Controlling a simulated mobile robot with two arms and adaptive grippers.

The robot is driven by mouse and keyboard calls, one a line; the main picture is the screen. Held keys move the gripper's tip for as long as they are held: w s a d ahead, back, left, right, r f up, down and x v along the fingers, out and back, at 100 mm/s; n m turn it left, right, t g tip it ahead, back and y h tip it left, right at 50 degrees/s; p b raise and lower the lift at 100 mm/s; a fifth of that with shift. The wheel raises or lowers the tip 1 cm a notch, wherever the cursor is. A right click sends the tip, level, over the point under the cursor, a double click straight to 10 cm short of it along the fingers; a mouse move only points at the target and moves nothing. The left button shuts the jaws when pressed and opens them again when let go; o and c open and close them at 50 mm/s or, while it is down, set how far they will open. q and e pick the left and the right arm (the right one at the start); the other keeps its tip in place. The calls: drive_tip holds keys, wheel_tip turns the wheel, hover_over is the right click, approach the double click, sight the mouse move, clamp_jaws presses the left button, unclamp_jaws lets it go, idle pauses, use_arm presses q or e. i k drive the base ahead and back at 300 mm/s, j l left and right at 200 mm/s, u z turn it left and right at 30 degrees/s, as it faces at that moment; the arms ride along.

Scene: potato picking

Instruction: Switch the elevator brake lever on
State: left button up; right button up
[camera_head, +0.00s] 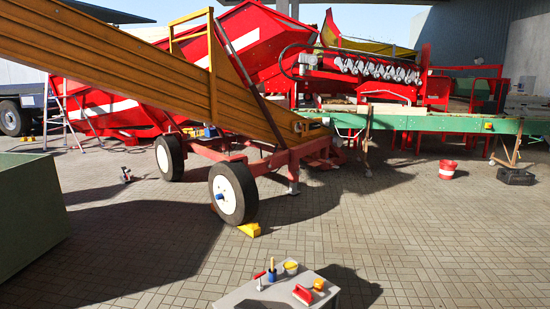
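The elevator (150,80) is a long yellow-brown conveyor that slopes down from the upper left to the middle of the view. It rests on a red wheeled frame (262,163). A yellow wedge (249,229) lies against the near wheel. I cannot make out the brake lever for certain or tell its position. Neither of my grippers is in view.
A grey table (262,293) with small tools and a yellow cup stands at the bottom. A green container (30,215) is at the left edge. A red-and-white bucket (447,169) and a green conveyor (440,122) are at the right. The paved floor between is mostly clear.

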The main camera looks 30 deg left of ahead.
sight(269, 166)
drive_tip(key=i, duration=0.75)
drive_tip(key=i+l+z, duration=0.2)
drive_tip(key=i, duration=1.25)
drive_tip(key=i+j+z, duration=0.2)
drive_tip(key=i, duration=1.2)
drive_tip(key=i+j+u, duration=0.25)
drive_tip(key=i+u, duration=0.15)
drive_tip(key=i, duration=0.2)
drive_tip(key=i+u, duration=0.45)
drive_tip(key=i, duration=0.15)
drive_tip(key=i+l+u, duration=0.15)
drive_tip(key=i+u, duration=0.25)
drive_tip(key=i, duration=0.2)
drive_tip(key=i+l+u, duration=0.4)
drive_tip(key=i, duration=0.15)
drive_tip(key=i+j+u, duration=0.15)
drive_tip(key=i+u, duration=0.15)
drive_tip(key=i, duration=0.3)
drive_tip(key=i+u, duration=0.3)
drive_tip(key=i, duration=0.25)
drive_tip(key=i+j+z, duration=0.45)
drive_tip(key=i, duration=0.35)
drive_tip(key=i+j+z, duration=0.45)
drive_tip(key=i+j, duration=0.3)
